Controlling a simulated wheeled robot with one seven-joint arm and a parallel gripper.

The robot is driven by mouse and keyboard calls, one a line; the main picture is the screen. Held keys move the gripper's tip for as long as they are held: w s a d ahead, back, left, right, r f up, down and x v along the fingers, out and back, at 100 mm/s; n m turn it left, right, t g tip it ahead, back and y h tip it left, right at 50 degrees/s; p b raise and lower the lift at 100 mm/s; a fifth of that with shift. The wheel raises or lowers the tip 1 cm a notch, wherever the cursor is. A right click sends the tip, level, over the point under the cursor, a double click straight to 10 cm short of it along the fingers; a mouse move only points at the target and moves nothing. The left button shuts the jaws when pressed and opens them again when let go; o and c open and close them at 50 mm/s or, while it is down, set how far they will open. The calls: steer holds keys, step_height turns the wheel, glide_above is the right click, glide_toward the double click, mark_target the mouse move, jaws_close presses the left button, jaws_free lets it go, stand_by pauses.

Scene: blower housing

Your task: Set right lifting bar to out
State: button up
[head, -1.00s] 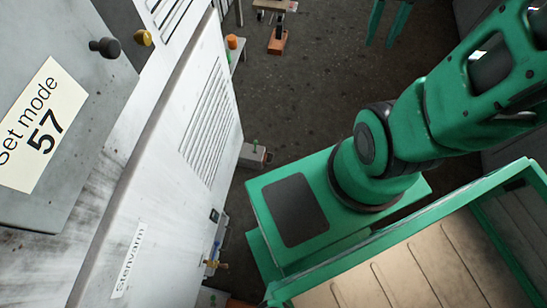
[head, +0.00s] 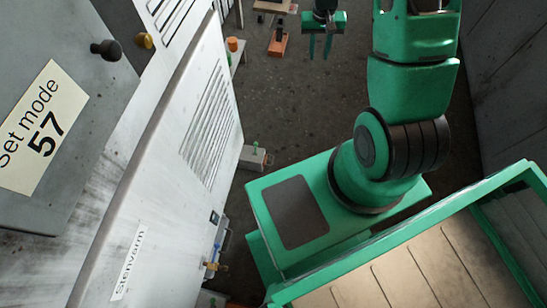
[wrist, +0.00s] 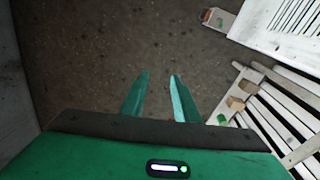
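My gripper (head: 320,58) hangs over the dark floor at the top of the head view. Its two green fingers stand apart, and in the wrist view my gripper (wrist: 159,74) is open with only floor between the fingers. I cannot clearly identify the right lifting bar in either view. A small blue and yellow fitting (head: 213,256) sits on the lower edge of the white housing (head: 165,190), left of my base. My gripper is well apart from it and touches nothing.
A grey box with a green knob (head: 254,157) and an orange block (head: 278,44) stand on the floor. In the wrist view a white slatted frame (wrist: 285,110) is at the right. A dark wall (head: 510,80) bounds the right. The floor (head: 300,110) between is open.

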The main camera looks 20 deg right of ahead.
steer(key=w+a+f, duration=0.2)
steer(key=f, duration=0.4)
steer(key=w+a+f, duration=0.1)
steer(key=f, duration=0.6)
steer(key=m+t+y, duration=0.1)
steer(key=m+y, duration=0.1)
steer(key=y, duration=0.1)
glide_toward(273, 160)
steer(key=f, duration=0.5)
steer(key=a+f, duration=0.1)
steer(key=f, duration=0.1)
steer(key=shift+w+a+f, duration=0.1)
steer(key=shift+w+f, duration=0.05)
steer(key=shift+w, duration=0.15)
steer(key=shift+c, duration=0.3)
